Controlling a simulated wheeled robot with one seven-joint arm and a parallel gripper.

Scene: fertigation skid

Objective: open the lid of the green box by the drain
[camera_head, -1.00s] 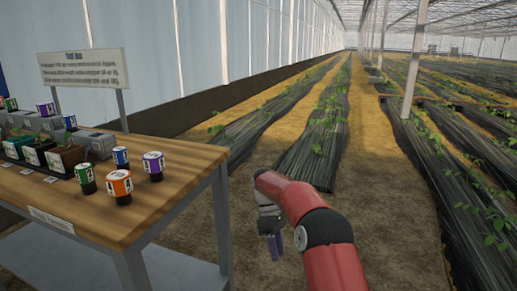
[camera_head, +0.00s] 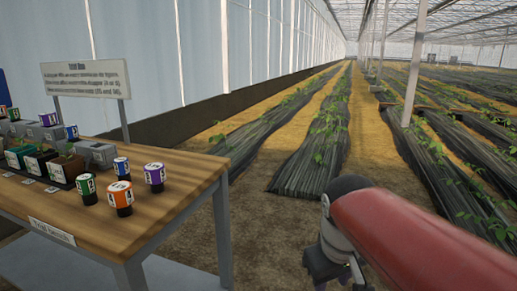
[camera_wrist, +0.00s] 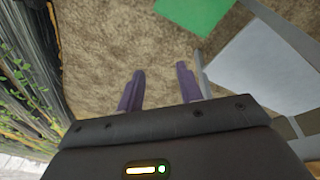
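A flat green surface (camera_wrist: 193,12) shows at the top edge of the wrist view, cut off by the frame. It may be the green box's lid, but I cannot tell. It lies beyond my fingertips, apart from them. My gripper (camera_wrist: 160,85) has two purple fingers spread apart, with only brown ground between them. In the head view my gripper shows at the bottom edge, its fingertips out of frame. No green box or drain can be made out in the head view.
A wooden-topped bench (camera_head: 150,225) stands at the left, with several coloured-cap bottles, small planters and a sign (camera_head: 86,78). Its grey lower shelf (camera_head: 170,272) appears to show at right in the wrist view (camera_wrist: 262,68). Bare ground lies between bench and plant rows (camera_head: 315,160).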

